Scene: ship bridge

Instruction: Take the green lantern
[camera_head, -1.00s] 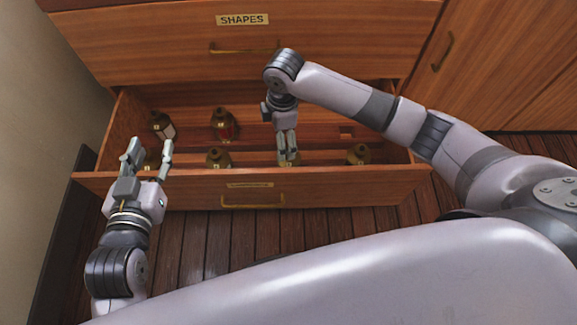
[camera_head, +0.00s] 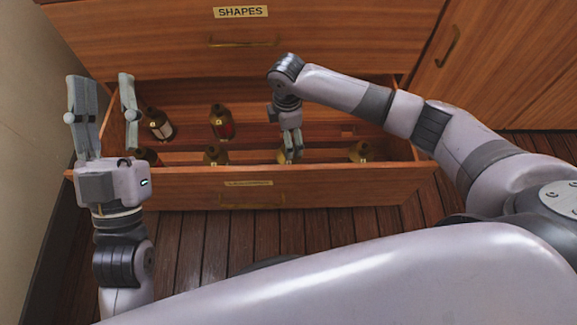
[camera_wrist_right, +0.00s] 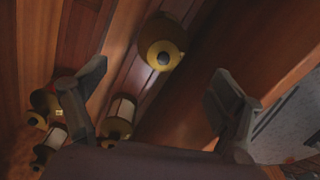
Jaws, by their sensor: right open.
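Several brass-topped lanterns stand in the open drawer. My right gripper (camera_head: 293,157) points down into the drawer at a front lantern (camera_head: 284,157), whose body is largely hidden. In the right wrist view my right gripper (camera_wrist_right: 158,76) is open, with a round brass lantern top (camera_wrist_right: 162,44) ahead between its fingers, apart from both. My left gripper (camera_head: 104,90) is open and empty above the drawer's left end.
Other lanterns stand close by at the front left (camera_head: 215,155) and front right (camera_head: 361,151). The drawer front (camera_head: 330,184) forms a raised edge. A closed drawer labelled SHAPES (camera_head: 330,40) is above, and a wall (camera_head: 30,120) is at left.

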